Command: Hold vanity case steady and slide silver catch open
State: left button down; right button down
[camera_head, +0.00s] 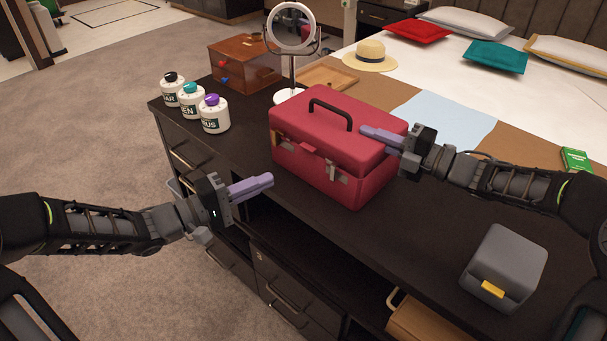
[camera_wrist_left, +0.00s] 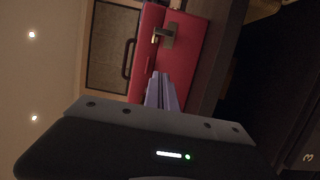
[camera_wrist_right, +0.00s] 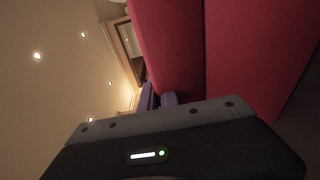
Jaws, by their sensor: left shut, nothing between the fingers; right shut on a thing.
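The red vanity case (camera_head: 290,122) stands upright on the dark counter with its lid down and its dark handle (camera_head: 331,112) on top. A silver catch (camera_head: 332,171) is on its front, and it also shows in the left wrist view (camera_wrist_left: 166,36). My left gripper (camera_head: 268,180) is shut and empty, in front of the case's left front corner, apart from the catch. My right gripper (camera_head: 366,132) is shut on the case at the right side of its lid. In the right wrist view the red case wall (camera_wrist_right: 175,50) hides what its fingertips touch.
Three white jars (camera_head: 190,98) stand at the counter's left end. A wooden box (camera_head: 245,62), round mirror (camera_head: 291,27) and wooden tray (camera_head: 325,77) are behind the case. A grey box (camera_head: 505,264) stands front right. Counter between it and the case is clear.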

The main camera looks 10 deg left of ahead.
aim_at(317, 159)
pick_arm(q)
jog(key=x, duration=1)
jog(key=shift+s+d, duration=0.85)
jog(key=shift+d, duration=0.2)
jog(key=shift+s+d, duration=0.4)
jog(key=shift+d, duration=0.1)
jog(key=shift+s+d, duration=0.45)
jog(key=shift+d, duration=0.2)
jog(key=shift+s+d, duration=0.45)
jog(key=shift+d, duration=0.15)
